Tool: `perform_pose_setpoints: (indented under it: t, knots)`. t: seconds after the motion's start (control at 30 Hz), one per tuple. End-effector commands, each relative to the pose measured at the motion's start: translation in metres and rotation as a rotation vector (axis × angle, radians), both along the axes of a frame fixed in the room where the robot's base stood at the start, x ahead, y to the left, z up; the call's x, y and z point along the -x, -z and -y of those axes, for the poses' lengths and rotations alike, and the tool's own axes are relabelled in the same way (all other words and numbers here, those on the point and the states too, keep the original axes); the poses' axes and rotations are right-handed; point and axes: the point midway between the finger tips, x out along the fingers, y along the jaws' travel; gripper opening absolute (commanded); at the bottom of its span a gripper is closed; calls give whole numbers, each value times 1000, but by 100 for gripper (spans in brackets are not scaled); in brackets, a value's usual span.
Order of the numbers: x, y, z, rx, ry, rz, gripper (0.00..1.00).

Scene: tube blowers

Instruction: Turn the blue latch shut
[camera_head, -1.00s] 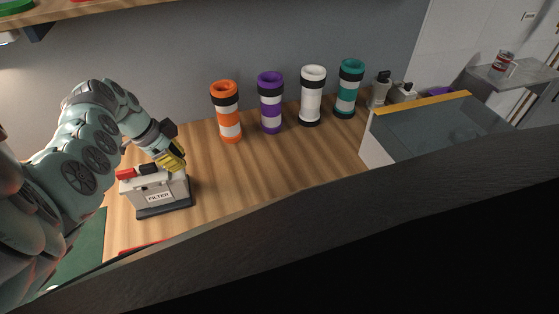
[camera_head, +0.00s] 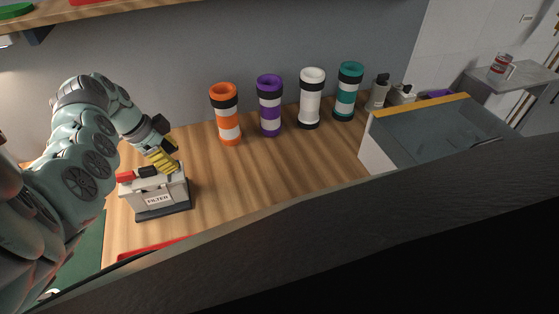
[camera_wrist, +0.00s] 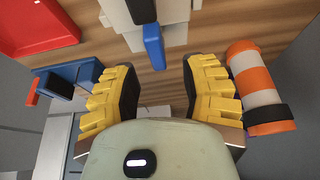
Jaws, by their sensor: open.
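The blue latch (camera_wrist: 153,46) shows in the wrist view as a short upright bar against the pale filter box (camera_wrist: 174,12). My gripper (camera_wrist: 160,72) is open, with its yellow ridged fingers spread to either side of the latch's lower end. I see a gap on both sides, and nothing is held. In the head view the filter box (camera_head: 158,199), labelled FILTER, stands on the bench at the left. My gripper (camera_head: 166,166) is at its upper right edge there. The latch cannot be made out in that view.
Orange (camera_head: 226,115), purple (camera_head: 269,106), white (camera_head: 312,99) and teal (camera_head: 348,92) banded tubes stand along the wall. A clear-sided case (camera_head: 430,130) stands at the right. A red tray (camera_head: 150,249) lies at the front edge. The bench middle (camera_head: 260,180) is clear.

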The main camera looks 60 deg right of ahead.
Motion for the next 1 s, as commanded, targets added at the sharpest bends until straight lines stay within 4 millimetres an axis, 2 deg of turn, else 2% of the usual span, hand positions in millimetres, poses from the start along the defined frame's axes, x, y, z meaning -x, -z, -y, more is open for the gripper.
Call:
perform_pose_setpoints:
  t: [0.33, 0.67, 1.0]
  knots:
    - [-18, -66, -22, 4, -6, 5, 44]
    - [-23, -86, -29, 2, -5, -2, 44]
    - [-23, -90, -30, 0, -5, -1, 44]
